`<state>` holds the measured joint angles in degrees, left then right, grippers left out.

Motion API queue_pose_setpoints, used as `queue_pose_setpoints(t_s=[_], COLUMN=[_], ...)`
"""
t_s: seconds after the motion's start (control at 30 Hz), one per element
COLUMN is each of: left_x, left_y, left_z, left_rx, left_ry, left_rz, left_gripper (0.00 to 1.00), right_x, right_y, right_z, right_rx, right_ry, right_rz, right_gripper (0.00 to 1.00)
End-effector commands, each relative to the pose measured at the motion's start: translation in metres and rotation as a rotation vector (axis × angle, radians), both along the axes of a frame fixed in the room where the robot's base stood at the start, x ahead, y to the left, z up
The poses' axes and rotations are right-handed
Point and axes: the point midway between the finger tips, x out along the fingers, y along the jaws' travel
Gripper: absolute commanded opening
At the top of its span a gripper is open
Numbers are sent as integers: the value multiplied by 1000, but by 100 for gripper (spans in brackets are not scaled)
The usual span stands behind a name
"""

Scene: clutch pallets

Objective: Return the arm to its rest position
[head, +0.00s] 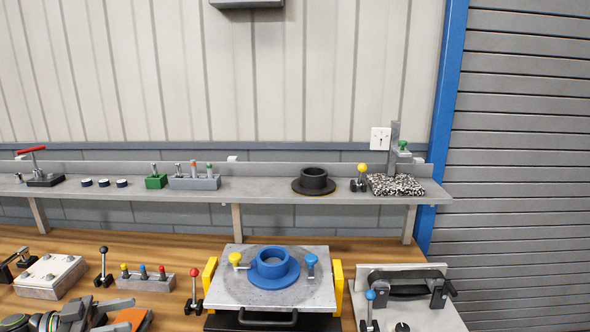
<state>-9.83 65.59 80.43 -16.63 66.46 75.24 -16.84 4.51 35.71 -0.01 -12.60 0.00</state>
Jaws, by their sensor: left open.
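My left gripper (122,314) is at the bottom left corner, low over the wooden bench. Its two grey fingers point right and stand apart, with nothing seen held between them. An orange and dark item (138,318) shows just beside and behind the fingertips; I cannot tell whether they touch. Part of the arm is cut off by the lower edge. My right gripper does not show.
Near the gripper are a grey block with coloured pegs (147,282), a red-knobbed lever (194,290) and a metal plate block (50,277). A pallet (225,290) with a blue flanged ring (273,270) stands mid-bench. A shelf (250,192) runs behind.

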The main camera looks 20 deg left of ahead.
Motion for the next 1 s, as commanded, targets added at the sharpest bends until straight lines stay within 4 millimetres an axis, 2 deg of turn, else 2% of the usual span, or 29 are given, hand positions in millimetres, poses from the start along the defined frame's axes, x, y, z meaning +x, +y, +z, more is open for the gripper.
queue_pose_setpoints(t_s=[0.2,0.57,0.8,1.0], left_x=[9,25,30,16], left_y=[-10,-27,-43,-54], left_z=[-12,-40,-74,-106], left_rx=[-8,-1,46,132], left_ry=[-31,-74,-46,69], left_rz=[89,321,614,859], left_gripper=[51,51,51,51], right_x=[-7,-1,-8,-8], right_y=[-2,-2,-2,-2], right_z=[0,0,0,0], right_rx=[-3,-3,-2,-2], right_ry=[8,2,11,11], right_rz=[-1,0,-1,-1], right_gripper=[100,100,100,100])
